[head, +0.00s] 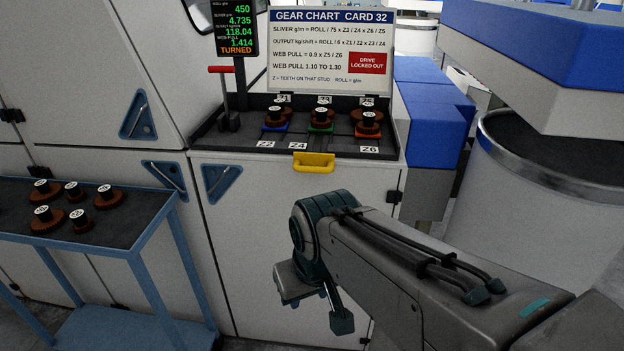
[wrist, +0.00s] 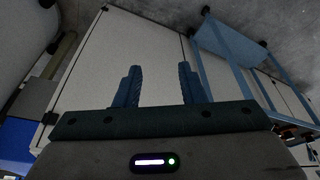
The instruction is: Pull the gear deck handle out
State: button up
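The yellow gear deck handle (head: 314,162) sits at the front edge of the dark gear deck (head: 216,141), above the white cabinet front. Several brown gears stand on the deck, some over blue, green and red pieces, with labels such as Z2, Z4 and Z6 along the front. My gripper (head: 314,302) is below the handle and apart from it, in front of the white cabinet. In the wrist view its two fingers (wrist: 159,86) are spread with nothing between them. The handle cannot be made out in the wrist view.
A blue cart (head: 152,232) with several brown gears stands at the left; its blue frame also shows in the wrist view (wrist: 232,45). A lever with a red grip (head: 221,69) rises at the deck's left end. A large round can (head: 545,200) stands at the right.

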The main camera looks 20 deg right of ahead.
aim_at(313, 162)
jog(key=z, duration=0.35)
jog(key=i, duration=0.9)
jog(key=z, duration=0.1)
jog(key=k, duration=1.25)
jog(key=z, duration=0.25)
jog(key=i, duration=0.8)
jog(key=z, duration=0.2)
